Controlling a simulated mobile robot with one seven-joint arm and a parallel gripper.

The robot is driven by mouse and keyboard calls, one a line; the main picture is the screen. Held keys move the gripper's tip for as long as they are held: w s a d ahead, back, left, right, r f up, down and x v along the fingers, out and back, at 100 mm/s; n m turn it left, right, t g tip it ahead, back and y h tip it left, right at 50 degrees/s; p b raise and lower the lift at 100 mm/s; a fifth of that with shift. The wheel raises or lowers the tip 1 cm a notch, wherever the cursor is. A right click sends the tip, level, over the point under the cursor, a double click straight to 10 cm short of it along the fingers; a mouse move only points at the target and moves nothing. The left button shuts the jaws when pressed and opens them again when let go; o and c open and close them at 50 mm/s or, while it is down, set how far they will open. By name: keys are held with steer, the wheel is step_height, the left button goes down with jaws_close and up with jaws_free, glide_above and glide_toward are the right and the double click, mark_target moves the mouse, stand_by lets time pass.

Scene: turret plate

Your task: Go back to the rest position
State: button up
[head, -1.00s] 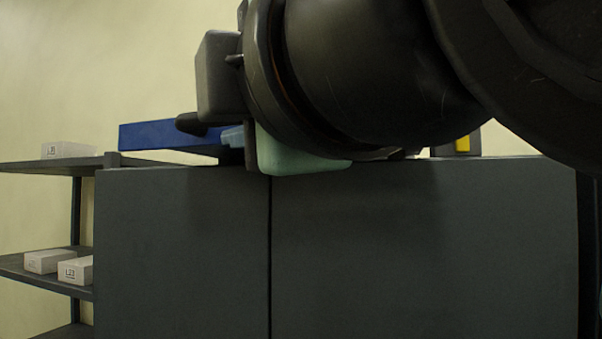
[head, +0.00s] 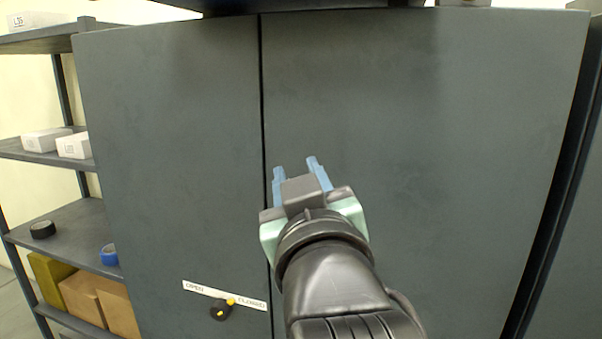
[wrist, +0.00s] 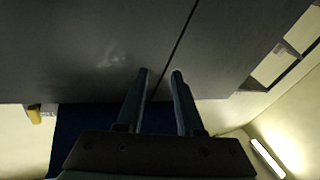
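My gripper (head: 293,168) is in front of the grey cabinet (head: 420,130) in the head view, near the seam between its two doors. Its two blue fingers are apart with nothing visible between them. In the wrist view my gripper (wrist: 160,75) also shows its fingers spread and empty, with the dark cabinet doors and their seam beyond. Whether the fingertips touch the doors cannot be told. Both doors look shut.
A shelf unit (head: 45,150) stands left of the cabinet with white boxes (head: 73,146), a black tape roll (head: 43,229), a blue roll (head: 109,254) and cardboard boxes (head: 100,300). A dark blue object (wrist: 85,125) shows in the wrist view.

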step_height(320, 180, down, 12)
steer(key=s+m+g+h, duration=0.1)
steer(key=m+g+h, duration=0.15)
steer(key=m, duration=0.25)
steer(key=s+r+t+b, duration=0.2)
steer(key=s+r+t, duration=0.3)
steer(key=r, duration=0.6)
steer(key=s+r+t+b, duration=0.1)
steer(key=s+r+t, duration=0.5)
steer(key=r, duration=0.5)
steer(key=shift+s+d+r+b, duration=0.25)
steer(key=shift+s+r+b, duration=0.15)
steer(key=shift+s, duration=0.6)
